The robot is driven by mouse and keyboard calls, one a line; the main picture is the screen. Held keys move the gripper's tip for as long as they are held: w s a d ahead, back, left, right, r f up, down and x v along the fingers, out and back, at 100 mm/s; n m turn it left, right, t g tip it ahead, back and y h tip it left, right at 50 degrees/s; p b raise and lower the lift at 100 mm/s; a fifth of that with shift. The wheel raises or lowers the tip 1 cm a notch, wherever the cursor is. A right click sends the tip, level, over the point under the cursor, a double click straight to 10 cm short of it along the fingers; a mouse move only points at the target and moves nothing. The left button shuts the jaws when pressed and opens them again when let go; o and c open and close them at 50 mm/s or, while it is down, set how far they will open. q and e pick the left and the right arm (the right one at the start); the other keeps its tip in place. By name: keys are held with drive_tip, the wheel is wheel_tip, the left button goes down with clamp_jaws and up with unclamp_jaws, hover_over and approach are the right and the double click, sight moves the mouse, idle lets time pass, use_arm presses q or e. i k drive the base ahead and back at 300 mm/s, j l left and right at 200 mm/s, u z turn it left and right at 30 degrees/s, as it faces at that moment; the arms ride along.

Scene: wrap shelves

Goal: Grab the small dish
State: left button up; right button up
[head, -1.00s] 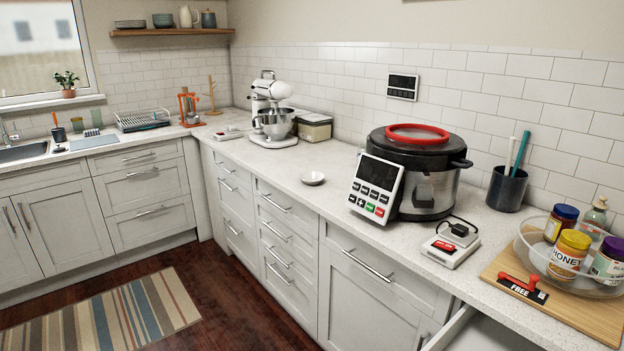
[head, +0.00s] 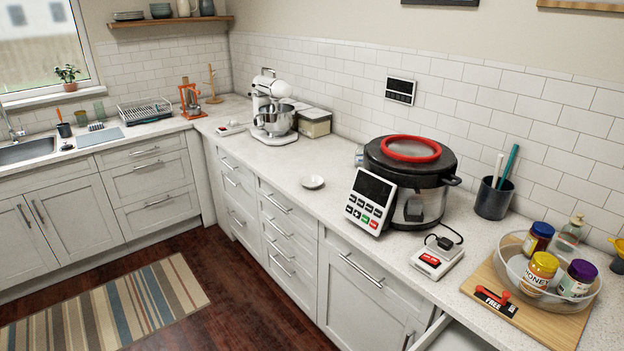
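A small white dish (head: 312,182) sits on the speckled white counter (head: 290,205) in the head view. It is between the stand mixer and the large pressure cooker, with bare counter around it. It looks shallow, and nothing clear shows in it. Neither of my grippers is in view.
The pressure cooker (head: 405,170) and its keypad panel (head: 369,202) stand right of the dish. The stand mixer (head: 272,115) is behind left. A clear bowl of jars (head: 512,268) rests on a wooden board (head: 478,291). An open drawer (head: 440,332) juts out.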

sight(309, 181)
drive_tip(key=i+j, duration=0.15)
drive_tip(key=j, duration=0.25)
drive_tip(key=i+j+z, duration=0.15)
drive_tip(key=j, duration=0.3)
drive_tip(key=i+j+z, duration=0.1)
drive_tip(key=i+j, duration=0.2)
drive_tip(key=i, duration=0.2)
drive_tip(key=i+j+z, duration=0.1)
drive_tip(key=i+j, duration=0.25)
drive_tip(key=i, duration=0.15)
drive_tip(key=i+l+z, duration=0.2)
drive_tip(key=i, duration=0.7)
